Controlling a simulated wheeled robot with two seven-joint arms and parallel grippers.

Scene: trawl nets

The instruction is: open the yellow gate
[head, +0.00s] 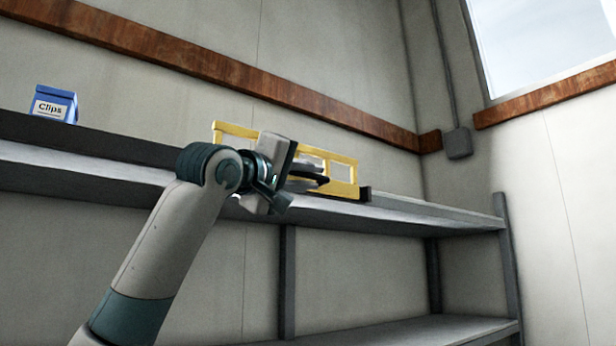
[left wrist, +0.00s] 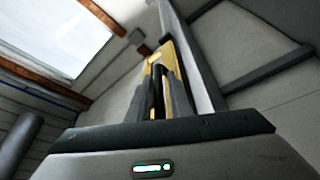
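The yellow gate (head: 342,174) is a flat frame with rectangular openings, standing upright on the upper grey shelf. My left arm and gripper cover its middle in the head view. My left gripper (head: 312,177) is right in front of it, its fingers overlapping the gate in the picture. In the left wrist view the yellow gate (left wrist: 163,56) shows just beyond the left fingers (left wrist: 166,82), with a yellow strip visible in the narrow gap between them. I cannot tell whether the fingers touch or grip it. My right gripper is in neither view.
A blue box labelled "Clips" (head: 53,104) stands far left on the upper grey shelf (head: 415,213). A lower shelf (head: 430,332) and upright posts (head: 508,260) lie below. A rusty brown rail (head: 240,75) runs along the wall. The shelf's right end is clear.

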